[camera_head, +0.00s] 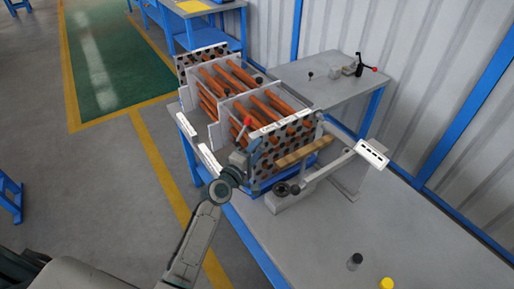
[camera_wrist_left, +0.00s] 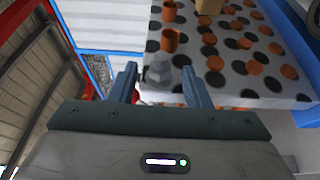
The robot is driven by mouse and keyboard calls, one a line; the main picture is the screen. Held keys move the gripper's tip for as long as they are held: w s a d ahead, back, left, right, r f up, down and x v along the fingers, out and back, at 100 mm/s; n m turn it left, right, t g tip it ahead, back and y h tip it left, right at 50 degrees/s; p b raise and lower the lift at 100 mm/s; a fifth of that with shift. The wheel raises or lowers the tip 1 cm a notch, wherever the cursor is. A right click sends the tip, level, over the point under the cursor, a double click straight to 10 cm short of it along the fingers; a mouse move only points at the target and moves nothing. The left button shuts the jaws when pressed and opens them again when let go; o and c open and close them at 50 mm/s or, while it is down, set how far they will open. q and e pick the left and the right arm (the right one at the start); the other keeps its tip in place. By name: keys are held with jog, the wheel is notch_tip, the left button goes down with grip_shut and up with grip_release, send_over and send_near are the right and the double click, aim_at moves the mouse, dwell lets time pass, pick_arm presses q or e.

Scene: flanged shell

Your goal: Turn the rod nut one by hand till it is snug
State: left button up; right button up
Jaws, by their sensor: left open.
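My left gripper (camera_head: 243,160) reaches the left edge of the flanged shell's near end plate (camera_head: 262,157). In the left wrist view, its two fingers (camera_wrist_left: 160,88) are open. A grey hexagonal nut (camera_wrist_left: 158,72), which looks like the rod nut, shows between the fingertips, with a gap on each side. It sits close to the perforated plate (camera_wrist_left: 235,88), which has orange tube ends and dark holes. In the head view the nut is hidden by the gripper. My right gripper is not in view.
Orange tubes (camera_head: 230,78) run behind the plate through grey frames. A grey bar with a white slotted plate (camera_head: 372,153) stands at the right.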

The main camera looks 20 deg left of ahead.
pick_arm(q)
jog(key=shift+w+d, duration=0.1)
jog(key=shift+w, duration=0.25)
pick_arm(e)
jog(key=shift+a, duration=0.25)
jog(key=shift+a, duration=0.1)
pick_arm(q)
grip_shut()
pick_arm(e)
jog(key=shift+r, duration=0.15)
